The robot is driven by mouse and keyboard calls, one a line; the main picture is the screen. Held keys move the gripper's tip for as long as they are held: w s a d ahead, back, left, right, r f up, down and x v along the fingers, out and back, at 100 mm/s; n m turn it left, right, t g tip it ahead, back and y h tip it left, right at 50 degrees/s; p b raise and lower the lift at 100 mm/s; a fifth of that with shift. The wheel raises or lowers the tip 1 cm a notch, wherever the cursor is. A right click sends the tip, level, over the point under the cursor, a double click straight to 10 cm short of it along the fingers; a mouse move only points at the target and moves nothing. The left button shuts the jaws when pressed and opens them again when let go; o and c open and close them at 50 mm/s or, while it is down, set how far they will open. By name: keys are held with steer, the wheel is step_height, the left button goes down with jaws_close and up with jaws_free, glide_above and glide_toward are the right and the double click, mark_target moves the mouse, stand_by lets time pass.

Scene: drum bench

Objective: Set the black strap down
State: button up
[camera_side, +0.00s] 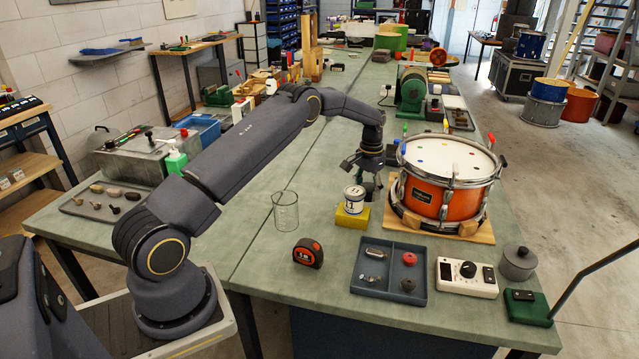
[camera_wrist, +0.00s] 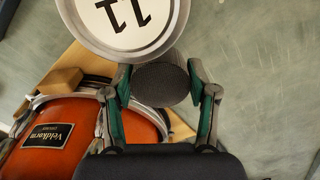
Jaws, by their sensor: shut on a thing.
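In the side view the strap is too small and covered to make out clearly. I cannot tell whether it touches the bench.
The orange drum (camera_side: 437,199) sits on a wooden board. A glass beaker (camera_side: 286,212), tape measure (camera_side: 308,253) and divided tray (camera_side: 423,292) are nearby.

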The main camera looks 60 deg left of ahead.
mark_target(366, 201)
steer(key=shift+f, duration=2.1)
steer(key=shift+f, duration=0.1)
steer(key=o, duration=1.1)
steer(key=shift+o, duration=0.2)
